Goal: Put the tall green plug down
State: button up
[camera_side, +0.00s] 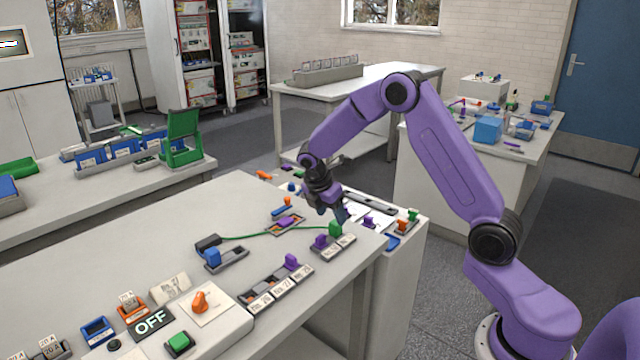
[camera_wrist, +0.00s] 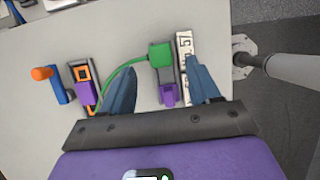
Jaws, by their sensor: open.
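The tall green plug (camera_side: 335,228) stands on a grey holder at the right part of the bench, with a green cable running off to the left. It also shows in the wrist view (camera_wrist: 160,55), seen from above. A purple plug (camera_side: 321,241) sits beside it on the same holder, and in the wrist view (camera_wrist: 168,94) it lies nearer my gripper. My gripper (camera_side: 342,212) is open and empty, close to the green plug. In the wrist view its two blue fingers (camera_wrist: 162,80) are spread to either side of the holder. The plug's base is partly hidden.
A dark block (camera_side: 208,243) at the cable's left end stands by a blue plug (camera_side: 212,258). A labelled grey rack with a purple plug (camera_side: 291,261) lies nearer the front. White label tiles (camera_wrist: 185,48) adjoin the holder. The bench's left middle is clear.

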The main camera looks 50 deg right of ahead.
jog(key=v, duration=1.2)
jog(key=s+a+m+y, duration=0.1)
jog(key=s+a, duration=0.6)
jog(key=s, duration=0.5)
jog(key=s+a+m+y, duration=0.2)
jog(key=s+a, duration=0.5)
jog(key=s, duration=0.5)
jog(key=shift+a+m+t+y, duration=0.15)
jog(key=shift+m+t+y, duration=0.15)
jog(key=shift+t, duration=0.1)
jog(key=shift+m+g+y, duration=0.3)
jog(key=shift+m+y, duration=0.3)
jog(key=shift+m, duration=0.3)
jog(key=s, duration=0.3)
jog(key=s+d+f, duration=0.1)
jog(key=s, duration=0.3)
jog(key=s+f, duration=0.1)
jog(key=s, duration=0.3)
jog(key=shift+s+d, duration=0.25)
jog(key=shift+w+f, duration=0.1)
